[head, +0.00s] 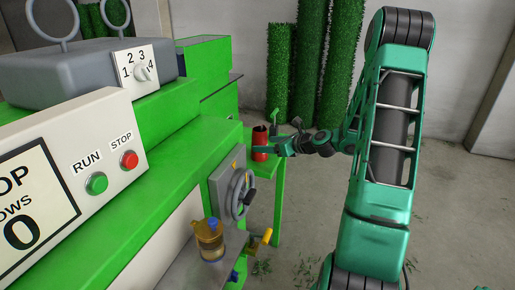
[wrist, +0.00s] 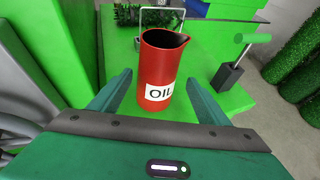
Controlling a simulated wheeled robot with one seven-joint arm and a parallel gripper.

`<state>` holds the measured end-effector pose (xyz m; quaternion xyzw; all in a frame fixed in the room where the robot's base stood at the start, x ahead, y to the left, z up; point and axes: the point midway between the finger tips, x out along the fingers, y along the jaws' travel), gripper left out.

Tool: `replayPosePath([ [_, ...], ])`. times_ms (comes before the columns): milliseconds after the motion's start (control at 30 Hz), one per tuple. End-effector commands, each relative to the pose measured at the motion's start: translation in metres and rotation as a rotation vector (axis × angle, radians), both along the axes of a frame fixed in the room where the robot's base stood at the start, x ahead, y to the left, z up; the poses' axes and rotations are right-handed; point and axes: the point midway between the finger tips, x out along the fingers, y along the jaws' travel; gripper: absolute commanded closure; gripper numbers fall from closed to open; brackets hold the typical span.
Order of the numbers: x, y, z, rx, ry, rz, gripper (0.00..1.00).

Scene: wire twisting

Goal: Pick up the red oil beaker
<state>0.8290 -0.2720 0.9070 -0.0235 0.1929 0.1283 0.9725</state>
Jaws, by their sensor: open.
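The red oil beaker (wrist: 160,65) stands upright on a green surface (wrist: 130,125) in the wrist view, with a white label reading OIL. It also shows small in the head view (head: 260,143), on a green stand beside the machine. My gripper (wrist: 158,82) is open, with one green finger on each side of the beaker. Gaps show between the fingers and the beaker. In the head view my gripper (head: 272,147) reaches the beaker from the right.
The green machine (head: 185,150) fills the left, with RUN and STOP buttons. A dark block with a green handle (wrist: 228,76) stands right of the beaker. Rolls of green turf (head: 305,75) stand farther back.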

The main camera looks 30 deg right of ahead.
Motion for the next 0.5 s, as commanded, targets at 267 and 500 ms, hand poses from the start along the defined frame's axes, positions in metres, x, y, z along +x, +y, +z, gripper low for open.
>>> replayPosePath([
  [267, 0.03, 0.014, -0.013, -0.002, 0.001, 0.009, 0.3],
  [500, 0.049, 0.022, -0.023, -0.004, 0.001, 0.012, 0.3],
])
